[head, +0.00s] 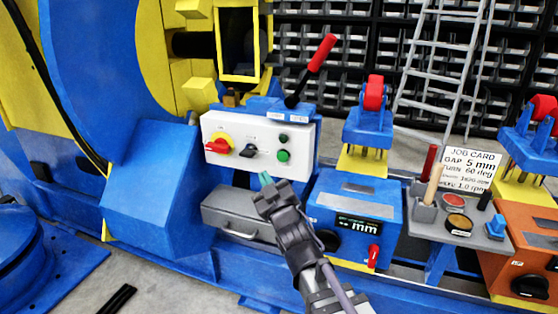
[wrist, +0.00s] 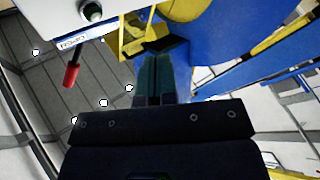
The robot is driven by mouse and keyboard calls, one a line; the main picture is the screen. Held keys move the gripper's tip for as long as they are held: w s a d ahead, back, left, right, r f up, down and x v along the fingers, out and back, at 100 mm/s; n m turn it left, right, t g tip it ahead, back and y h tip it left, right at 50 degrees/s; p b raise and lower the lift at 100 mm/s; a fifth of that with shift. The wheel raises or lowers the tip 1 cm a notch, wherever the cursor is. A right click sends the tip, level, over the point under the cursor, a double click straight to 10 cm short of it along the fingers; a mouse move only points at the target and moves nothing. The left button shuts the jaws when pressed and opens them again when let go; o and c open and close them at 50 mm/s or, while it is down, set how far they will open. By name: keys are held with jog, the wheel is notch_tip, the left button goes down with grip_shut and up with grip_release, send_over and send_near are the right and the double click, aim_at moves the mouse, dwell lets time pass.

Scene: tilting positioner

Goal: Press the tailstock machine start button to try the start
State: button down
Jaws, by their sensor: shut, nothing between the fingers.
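A white control panel (head: 220,130) is on the blue machine in the head view. It carries a green button (head: 283,156) at lower right, a small dark button (head: 283,137) above it, a black selector knob (head: 250,151) and a red rotary switch on yellow (head: 218,146). The labels are too small to read. My gripper (head: 265,178) is shut and empty, with its teal fingertips just below the panel, apart from the green button. In the wrist view the shut fingers (wrist: 158,60) point at yellow and blue parts.
A grey drawer box (head: 240,212) sits below the panel. A red-handled lever (head: 322,53) rises above its right side. A blue unit with a "mm" display (head: 357,227) stands to the right, then a grey tool tray (head: 465,240) and an orange unit (head: 520,255).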

aim_at(280, 160)
jog(key=shift+w, duration=0.15)
jog(key=shift+w+d, duration=0.5)
jog(key=shift+w, duration=0.85)
jog(key=shift+w+d, duration=0.5)
jog(key=shift+w, duration=0.85)
jog(key=shift+w+d, duration=0.5)
jog(key=shift+w, duration=0.85)
jog(key=shift+w, duration=0.15)
jog(key=shift+w+d, duration=0.15)
jog(key=shift+w, duration=0.1)
jog(key=shift+w+d, duration=0.1)
jog(key=shift+w, duration=0.35)
jog(key=shift+s+a, duration=0.25)
jog(key=shift+s, duration=0.6)
jog(key=shift+s, duration=0.1)
jog(key=shift+s+a, duration=0.3)
jog(key=shift+s, duration=0.45)
jog(key=shift+s+a, duration=0.25)
jog(key=shift+s, duration=0.55)
jog(key=shift+s+a, duration=0.3)
jog(key=shift+s, duration=0.45)
